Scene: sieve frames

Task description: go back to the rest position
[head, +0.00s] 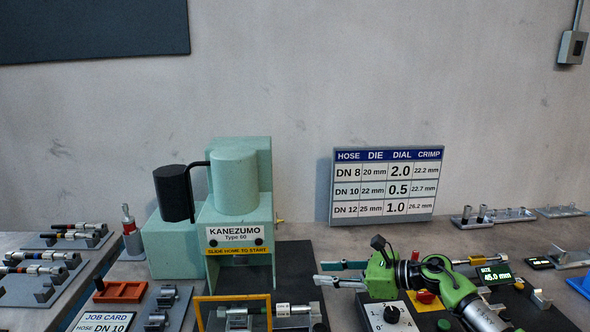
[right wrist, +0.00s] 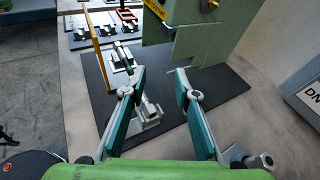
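My right gripper (head: 319,273) is at the right of the green press (head: 236,210), with its fingers pointing left toward it. It also shows in the right wrist view (right wrist: 161,75), where its two teal-padded fingers stand apart with nothing held between them. Past the left finger, a silver fitting piece (right wrist: 150,112) rests on a dark mat, apart from the pads as far as I can tell. My left gripper is in neither view.
A control panel with a black dial (head: 392,314) stands below my right gripper. A yellow guard frame (head: 203,312) stands before the press. A settings board (head: 388,185) leans at the wall. Racks of hose fittings (head: 37,282) lie at left; a job card (head: 103,322) is in front.

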